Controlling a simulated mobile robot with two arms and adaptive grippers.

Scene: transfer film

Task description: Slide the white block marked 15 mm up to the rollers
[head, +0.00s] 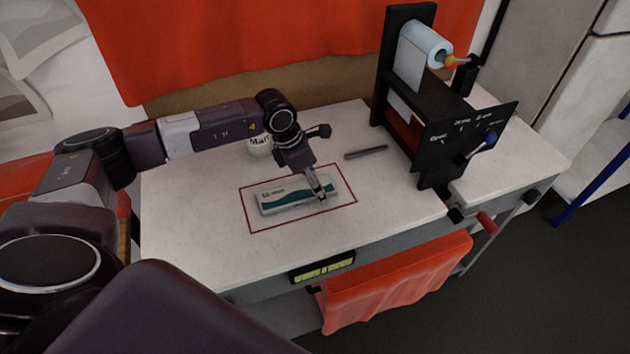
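A white block (272,207) with a teal band lies flat inside a red outlined rectangle (250,222) on the white table. Its small dark print is too small to read. My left gripper (321,194) points down at the block's right end and hides part of it. I cannot tell whether its fingers touch the block or are parted. The rollers sit in a black machine (428,140) at the table's right; a red roller (404,133) shows low between its side plates, right of the block. My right gripper is not in view.
A dark bar (366,152) lies between block and machine. A white jar (260,147) stands behind my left arm.

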